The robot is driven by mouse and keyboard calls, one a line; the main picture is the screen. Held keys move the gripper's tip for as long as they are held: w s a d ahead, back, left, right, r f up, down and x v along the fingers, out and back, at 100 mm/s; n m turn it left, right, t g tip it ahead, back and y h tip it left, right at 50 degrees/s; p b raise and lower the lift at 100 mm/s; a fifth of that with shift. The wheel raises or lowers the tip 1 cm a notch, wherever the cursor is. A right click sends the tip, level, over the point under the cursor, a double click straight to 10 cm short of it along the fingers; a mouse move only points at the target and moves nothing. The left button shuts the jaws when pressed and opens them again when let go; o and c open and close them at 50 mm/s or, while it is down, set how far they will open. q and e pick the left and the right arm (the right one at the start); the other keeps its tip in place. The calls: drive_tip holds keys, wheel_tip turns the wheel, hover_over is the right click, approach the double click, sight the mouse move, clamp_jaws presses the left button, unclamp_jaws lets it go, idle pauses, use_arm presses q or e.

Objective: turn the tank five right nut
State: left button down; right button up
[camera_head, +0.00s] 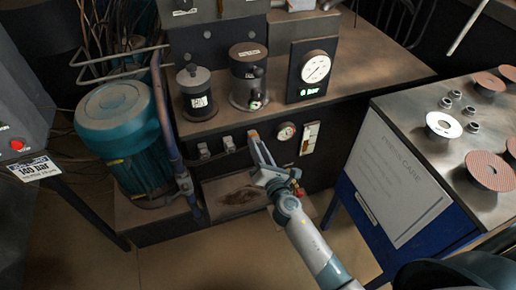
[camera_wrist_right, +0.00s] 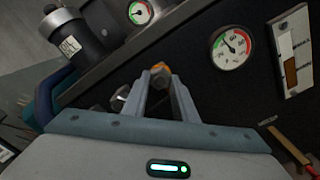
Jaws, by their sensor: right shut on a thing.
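My right gripper (camera_head: 255,138) reaches in from the bottom to the dark front panel below the bench shelf. Its two long fingers are shut on a brass-coloured nut (camera_wrist_right: 159,69), which shows between the fingertips in the right wrist view, where the gripper (camera_wrist_right: 162,78) also appears. The nut's lower part is hidden by the fingers. To its left on the panel are two grey fittings (camera_head: 229,143) (camera_head: 203,150). I cannot read a tank number by the nut. My left gripper is not in view.
A round gauge (camera_head: 286,131) sits close right of the nut, with a pale plate (camera_head: 310,138) beyond it. Dark cylinders (camera_head: 197,100) stand on the shelf above. A teal motor (camera_head: 118,115) is at left. A steel-topped table (camera_head: 400,110) with discs stands at right.

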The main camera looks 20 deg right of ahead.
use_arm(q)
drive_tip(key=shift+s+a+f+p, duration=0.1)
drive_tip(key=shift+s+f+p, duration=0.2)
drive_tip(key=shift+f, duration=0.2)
use_arm(e)
drive_tip(key=m, duration=1.3)
drive_tip(key=shift+f+m, duration=0.1)
drive_tip(key=shift+m, duration=0.3)
drive_tip(key=o, duration=1)
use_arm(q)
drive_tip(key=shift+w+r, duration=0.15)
use_arm(e)
drive_tip(key=shift+o, duration=0.2)
drive_tip(key=shift+s, duration=0.1)
